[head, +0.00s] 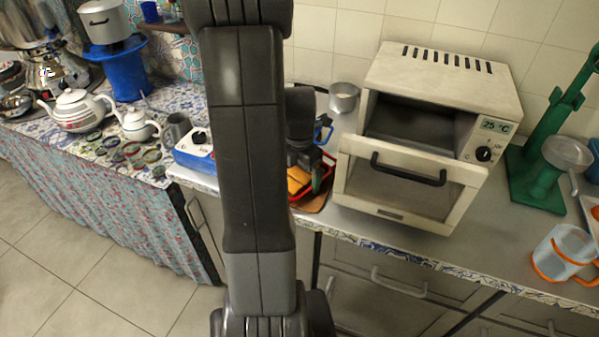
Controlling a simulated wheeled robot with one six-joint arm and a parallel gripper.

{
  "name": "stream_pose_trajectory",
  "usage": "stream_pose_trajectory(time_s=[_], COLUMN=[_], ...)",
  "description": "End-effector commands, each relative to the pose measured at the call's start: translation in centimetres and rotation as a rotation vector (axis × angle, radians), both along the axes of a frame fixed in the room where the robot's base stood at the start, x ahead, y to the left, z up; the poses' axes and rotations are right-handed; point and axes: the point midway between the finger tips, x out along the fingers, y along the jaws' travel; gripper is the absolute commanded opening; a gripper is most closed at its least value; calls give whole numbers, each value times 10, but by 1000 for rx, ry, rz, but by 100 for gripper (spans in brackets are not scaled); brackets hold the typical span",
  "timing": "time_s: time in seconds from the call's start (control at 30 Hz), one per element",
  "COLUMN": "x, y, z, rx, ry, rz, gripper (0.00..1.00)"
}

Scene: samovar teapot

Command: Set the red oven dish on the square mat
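The red oven dish (328,181) is right of my arm, on the counter in front of the oven's left side. Orange-yellow food lies in it. Part of a brown mat (316,206) shows under the dish's front edge; the rest is hidden by the dish and my arm. My gripper (316,164) is at the dish, over its back part. Its fingers are dark, small and partly hidden, so I cannot tell whether they touch or grip the dish.
The oven (440,85) stands right of the dish, its front door (410,185) partly open. A metal pot (344,97) is behind. A blue-white box (196,150) and teapots (77,110) are left. A clear jug (563,254) is far right. The counter before the jug is bare.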

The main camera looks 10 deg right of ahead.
Motion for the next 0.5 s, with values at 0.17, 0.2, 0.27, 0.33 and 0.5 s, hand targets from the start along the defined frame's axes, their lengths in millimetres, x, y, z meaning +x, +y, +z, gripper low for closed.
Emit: stream_pose_trajectory(time_s=[0.17,0.2,0.27,0.33,0.5], x=[0,0,0,0,1], y=[0,0,0,0,0], z=[0,0,1,4,27], rx=[0,0,0,0,-1], ry=[0,0,0,0,-6], rz=[0,0,0,0,0], gripper=[100,100,100,100,100])
